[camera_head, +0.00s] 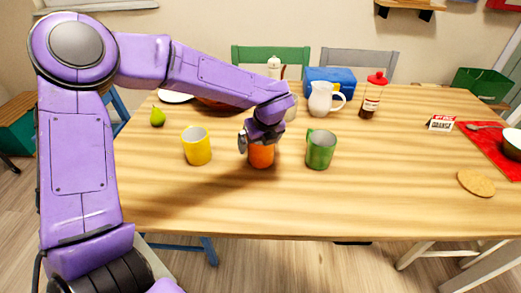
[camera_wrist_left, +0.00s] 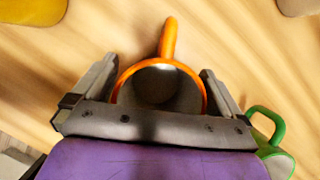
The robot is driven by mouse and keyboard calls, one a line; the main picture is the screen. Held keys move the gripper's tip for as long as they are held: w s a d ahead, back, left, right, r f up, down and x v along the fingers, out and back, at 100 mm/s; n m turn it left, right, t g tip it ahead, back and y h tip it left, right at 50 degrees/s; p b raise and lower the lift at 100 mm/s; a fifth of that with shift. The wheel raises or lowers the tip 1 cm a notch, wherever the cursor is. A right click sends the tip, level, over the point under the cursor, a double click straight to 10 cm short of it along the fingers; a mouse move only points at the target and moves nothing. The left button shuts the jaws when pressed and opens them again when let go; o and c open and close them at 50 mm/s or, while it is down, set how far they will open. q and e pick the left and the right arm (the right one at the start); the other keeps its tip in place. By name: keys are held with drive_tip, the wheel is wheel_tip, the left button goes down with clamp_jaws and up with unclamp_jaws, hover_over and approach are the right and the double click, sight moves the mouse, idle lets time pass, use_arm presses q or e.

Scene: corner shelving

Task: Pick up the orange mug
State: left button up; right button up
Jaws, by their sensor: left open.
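The orange mug (camera_head: 261,156) stands upright on the wooden table, between a yellow mug and a green mug. In the left wrist view the orange mug (camera_wrist_left: 168,40) is seen from above, its handle pointing to the top of the picture and its inside dark. My left gripper (camera_head: 259,143) is right over the mug and hides its upper part in the head view. In the wrist view my left gripper (camera_wrist_left: 158,85) is open, with one finger on each side of the mug's rim. I cannot tell whether the fingers touch it. My right gripper is not in view.
The yellow mug (camera_head: 197,147) stands close on the left and the green mug (camera_head: 320,149) close on the right. A white pitcher (camera_head: 321,98), a red-capped bottle (camera_head: 371,97) and a blue box (camera_head: 331,80) stand behind. The table's front is clear.

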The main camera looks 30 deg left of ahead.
use_arm(q)
drive_tip(key=shift+r, duration=0.1)
drive_tip(key=c, duration=1.1)
drive_tip(key=shift+o, duration=0.2)
drive_tip(key=shift+r, duration=0.1)
